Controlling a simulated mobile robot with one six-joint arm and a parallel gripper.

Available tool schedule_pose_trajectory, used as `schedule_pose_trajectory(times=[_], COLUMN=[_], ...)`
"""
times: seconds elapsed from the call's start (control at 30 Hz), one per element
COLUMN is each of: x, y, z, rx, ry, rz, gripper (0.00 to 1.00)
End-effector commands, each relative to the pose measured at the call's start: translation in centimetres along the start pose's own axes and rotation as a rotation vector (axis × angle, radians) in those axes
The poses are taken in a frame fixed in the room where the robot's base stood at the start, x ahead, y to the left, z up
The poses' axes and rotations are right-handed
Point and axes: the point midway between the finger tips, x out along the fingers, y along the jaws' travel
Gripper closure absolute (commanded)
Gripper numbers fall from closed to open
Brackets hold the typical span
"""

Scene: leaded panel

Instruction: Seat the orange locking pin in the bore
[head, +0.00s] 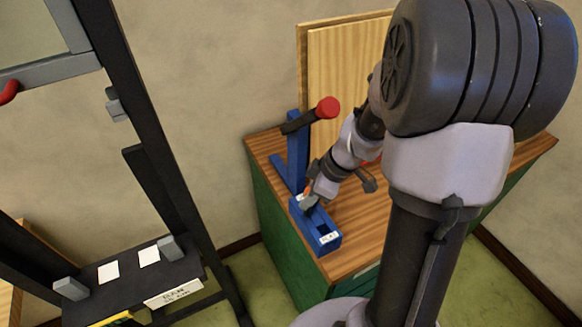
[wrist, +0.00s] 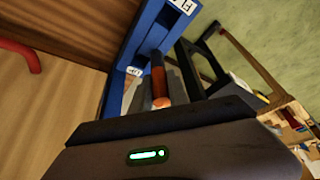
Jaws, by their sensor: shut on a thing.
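My gripper (head: 309,203) is shut on the orange locking pin, low over the blue fixture (head: 333,243) on the wooden cabinet top. In the head view only a small bit of the orange pin (head: 306,190) shows beside the fingers. In the wrist view the orange pin (wrist: 158,80) stands out between the grey fingers (wrist: 172,85), with a rounded orange end towards the camera. The blue fixture (wrist: 113,98) lies beside and beyond it. I cannot tell whether the pin touches the fixture. I cannot make out the bore for certain; the fingers hide part of the fixture.
A blue upright (head: 297,155) carries a dark lever with a red knob (head: 327,108) behind my gripper. A wooden panel (head: 345,75) stands at the back of the cabinet (head: 275,150). A black frame with a shelf (head: 130,285) stands at left, apart from the cabinet.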

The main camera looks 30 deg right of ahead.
Motion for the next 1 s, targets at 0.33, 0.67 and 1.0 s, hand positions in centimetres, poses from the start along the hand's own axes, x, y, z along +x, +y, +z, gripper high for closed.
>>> schedule_pose_trajectory(times=[0.33,0.67,1.0], x=[1.7,4.0,4.3], y=[3.4,3.4,3.4], z=[-0.6,0.4,0.5], rx=[0.001,0.001,0.001], ry=[0.000,0.000,0.000], rz=[-0.002,0.000,-0.001], gripper=[1.00,1.00,0.58])
